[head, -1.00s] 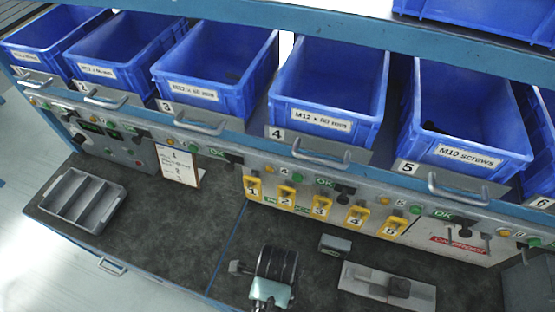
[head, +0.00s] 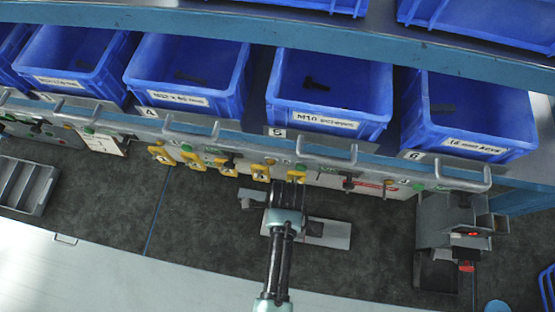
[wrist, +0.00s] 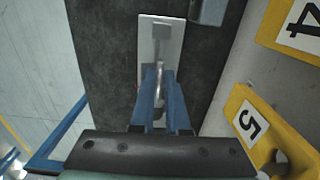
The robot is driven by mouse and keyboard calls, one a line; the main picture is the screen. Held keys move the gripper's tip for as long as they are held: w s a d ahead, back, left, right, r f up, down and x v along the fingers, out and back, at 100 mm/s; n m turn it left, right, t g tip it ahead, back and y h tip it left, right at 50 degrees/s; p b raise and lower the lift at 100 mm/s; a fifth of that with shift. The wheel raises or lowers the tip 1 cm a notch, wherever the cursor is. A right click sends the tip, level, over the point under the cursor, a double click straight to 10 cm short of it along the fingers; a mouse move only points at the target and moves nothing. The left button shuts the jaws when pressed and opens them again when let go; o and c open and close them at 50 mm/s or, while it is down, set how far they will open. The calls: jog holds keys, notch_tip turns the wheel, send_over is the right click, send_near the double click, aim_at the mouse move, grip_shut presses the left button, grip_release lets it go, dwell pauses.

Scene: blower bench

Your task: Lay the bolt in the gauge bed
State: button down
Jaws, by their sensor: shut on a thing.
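My gripper (wrist: 160,84) has its two blue fingers close together in the wrist view, shut on a narrow grey piece that looks like the bolt (wrist: 160,68). Most of the bolt is hidden between the fingers. Beyond the fingertips lies a pale plate (wrist: 147,35) with a grey block on it, which may be the gauge bed. In the head view this plate (head: 338,235) lies on the dark bench top, partly behind my arm. The fingers and the bolt are hidden in the head view. I cannot tell how high the bolt is above the plate.
Yellow numbered tags (head: 195,162) hang on the panel behind the bench. Blue bins (head: 330,90) stand above it. A small grey block (head: 252,200) is left of my wrist. A grey device with a red light (head: 455,240) stands right. A grey divided tray (head: 25,187) is far left.

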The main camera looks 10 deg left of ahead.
jog(key=shift+s+a, duration=0.1)
jog(key=shift+a, duration=0.05)
jog(key=shift+p, duration=0.3)
notch_tip(320, 180, down, 7)
jog(key=b, duration=0.5)
jog(key=shift+f, duration=0.1)
dwell(0.5)
jog(key=c, duration=0.8)
grip_release()
jog(key=shift+c, duration=0.2)
notch_tip(320, 180, up, 13)
